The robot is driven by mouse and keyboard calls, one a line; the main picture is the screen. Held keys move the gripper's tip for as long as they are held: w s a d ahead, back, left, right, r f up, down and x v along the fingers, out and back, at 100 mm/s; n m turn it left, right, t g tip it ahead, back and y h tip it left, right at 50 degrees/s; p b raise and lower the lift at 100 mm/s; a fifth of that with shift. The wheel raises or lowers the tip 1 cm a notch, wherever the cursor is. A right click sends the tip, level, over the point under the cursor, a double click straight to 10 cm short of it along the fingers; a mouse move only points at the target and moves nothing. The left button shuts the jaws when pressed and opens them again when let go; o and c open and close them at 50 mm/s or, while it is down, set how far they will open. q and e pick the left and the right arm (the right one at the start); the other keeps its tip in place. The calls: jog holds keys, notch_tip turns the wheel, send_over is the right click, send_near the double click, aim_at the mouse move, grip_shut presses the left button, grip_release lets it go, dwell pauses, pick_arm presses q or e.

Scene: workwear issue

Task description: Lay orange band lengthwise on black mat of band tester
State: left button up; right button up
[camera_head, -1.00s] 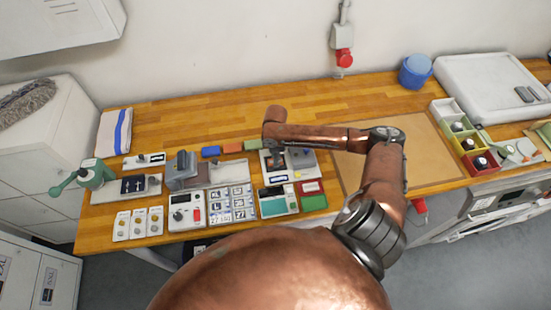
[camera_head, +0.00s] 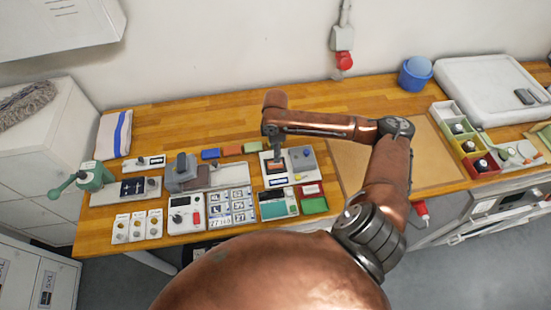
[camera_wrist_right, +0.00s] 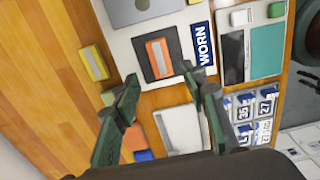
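The orange band (camera_wrist_right: 158,58), with a pale stripe along its middle, lies on the black mat (camera_wrist_right: 140,54) of the band tester (camera_wrist_right: 122,46). Its long side runs along the mat's longer side, with black mat showing around it. They also show in the head view, the band (camera_head: 277,167) on the tester's left part. My right gripper (camera_wrist_right: 160,77) is open and empty, its fingertips apart on either side of the band's near end and seemingly above it. In the head view the right gripper (camera_head: 278,152) hangs over the tester. My left gripper is not in view.
A yellow piece (camera_wrist_right: 95,62) lies beside the tester. A device with a teal panel (camera_head: 278,206) stands in front. The back of the table is clear.

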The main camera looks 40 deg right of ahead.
jog(key=shift+r, duration=2.3)
